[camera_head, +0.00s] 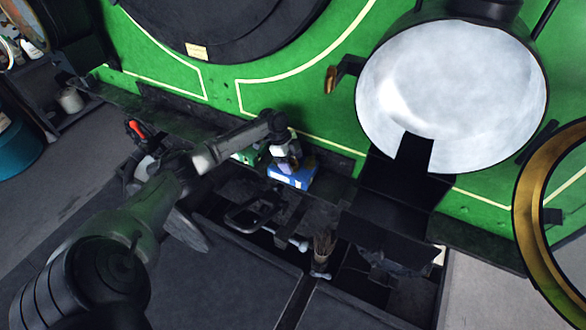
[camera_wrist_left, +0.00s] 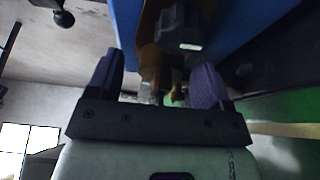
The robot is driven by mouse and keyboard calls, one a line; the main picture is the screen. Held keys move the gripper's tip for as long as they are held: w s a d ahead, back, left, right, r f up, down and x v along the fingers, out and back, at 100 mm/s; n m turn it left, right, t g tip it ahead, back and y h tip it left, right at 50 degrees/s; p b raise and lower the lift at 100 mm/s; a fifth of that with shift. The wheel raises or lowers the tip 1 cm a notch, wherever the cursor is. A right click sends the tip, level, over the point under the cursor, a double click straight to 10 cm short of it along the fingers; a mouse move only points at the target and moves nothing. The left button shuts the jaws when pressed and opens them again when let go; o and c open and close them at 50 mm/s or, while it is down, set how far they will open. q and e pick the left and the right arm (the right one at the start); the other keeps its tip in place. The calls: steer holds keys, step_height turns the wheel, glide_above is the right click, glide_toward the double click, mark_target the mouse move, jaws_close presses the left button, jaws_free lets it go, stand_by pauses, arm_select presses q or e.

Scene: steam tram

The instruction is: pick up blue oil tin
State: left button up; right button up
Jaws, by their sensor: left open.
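The blue oil tin (camera_head: 292,178) sits on the dark ledge against the green panel, near the middle of the head view. My left gripper (camera_head: 287,163) is right over it, and its jaws hide part of the tin's top. In the left wrist view a blue surface of the tin (camera_wrist_left: 245,22) fills the upper part. The two purple-grey fingers of my left gripper (camera_wrist_left: 158,82) stand apart there, with a dark-capped brownish part (camera_wrist_left: 180,32) showing between and beyond them. I cannot tell whether the fingers touch the tin. My right gripper is not in view.
A green item (camera_head: 245,157) lies just left of the tin, partly behind my arm. Below are a dark tool tray with a brush (camera_head: 323,245) and a black handled frame (camera_head: 252,212). A large round lamp (camera_head: 450,95) juts out at the right. A red-tipped item (camera_head: 135,128) is at left.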

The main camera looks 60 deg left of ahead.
arm_select(q)
steer(key=shift+r, duration=0.1)
steer(key=shift+c, duration=0.2)
jaws_close()
stand_by(0.4)
